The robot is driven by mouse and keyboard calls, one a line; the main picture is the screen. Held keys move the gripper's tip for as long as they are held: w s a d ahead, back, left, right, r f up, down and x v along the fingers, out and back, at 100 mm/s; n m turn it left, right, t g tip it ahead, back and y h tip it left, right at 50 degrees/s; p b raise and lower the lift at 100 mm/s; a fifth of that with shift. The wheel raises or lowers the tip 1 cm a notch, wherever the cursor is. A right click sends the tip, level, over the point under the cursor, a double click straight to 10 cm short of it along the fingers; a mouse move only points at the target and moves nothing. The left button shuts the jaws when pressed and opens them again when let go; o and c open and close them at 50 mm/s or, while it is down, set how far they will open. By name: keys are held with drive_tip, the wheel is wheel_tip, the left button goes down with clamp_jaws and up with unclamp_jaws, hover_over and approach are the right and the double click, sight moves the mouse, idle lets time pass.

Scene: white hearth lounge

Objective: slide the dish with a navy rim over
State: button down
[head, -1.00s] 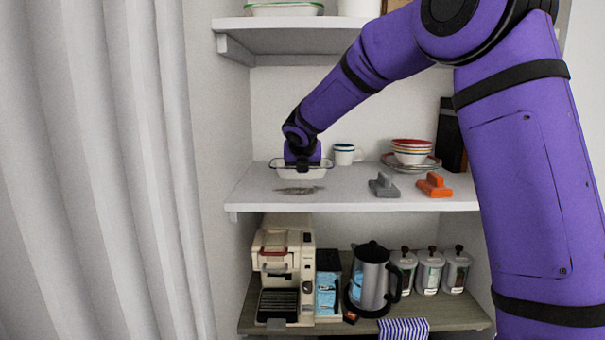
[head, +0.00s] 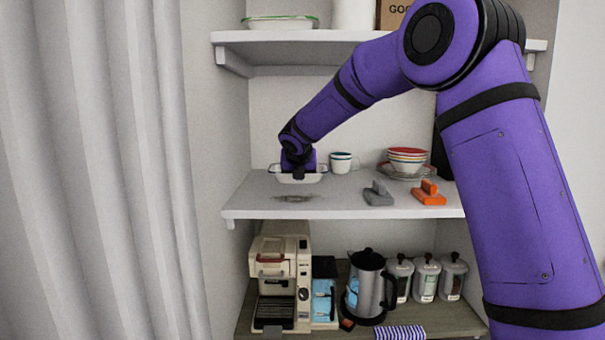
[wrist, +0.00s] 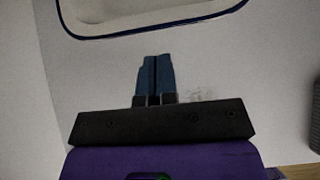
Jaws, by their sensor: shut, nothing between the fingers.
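The white dish with a navy rim (head: 321,178) stands on the middle shelf, left of a mug. My gripper (head: 297,177) is in front of it and hides its middle in the head view. In the wrist view the near side of the dish (wrist: 88,36) shows along the top, with its navy rim clear. My gripper's fingers (wrist: 153,60) are shut with nothing between them, pointing at the near rim. A small gap shows between tips and rim in that picture; I cannot tell whether they touch the wall below.
The middle shelf (head: 335,206) has a grey mark (head: 293,198) in front of the dish. A white mug (head: 341,163) stands close at right, then stacked bowls (head: 407,158) on plates. A grey block-like item (head: 378,194) and an orange one (head: 429,193) lie near the front edge.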

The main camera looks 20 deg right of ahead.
drive_tip(key=v, duration=1.1)
drive_tip(key=s+d+r+m+g, duration=0.15)
drive_tip(key=s+d+m, duration=0.25)
drive_tip(key=s+m, duration=0.7)
drive_tip(key=s+d+f+m+y, duration=0.1)
drive_tip(key=s+f+m, duration=0.1)
drive_tip(key=s+m, duration=0.5)
drive_tip(key=s+d+f+m+g+y, duration=0.1)
drive_tip(key=s+f+m, duration=0.2)
drive_tip(key=s+m, duration=0.4)
drive_tip(key=s+d+f+m+g, duration=0.1)
drive_tip(key=s+m, duration=0.6)
drive_tip(key=s, duration=1.2)
drive_tip(key=shift+f+y, duration=0.4)
drive_tip(key=shift+f, duration=0.35)
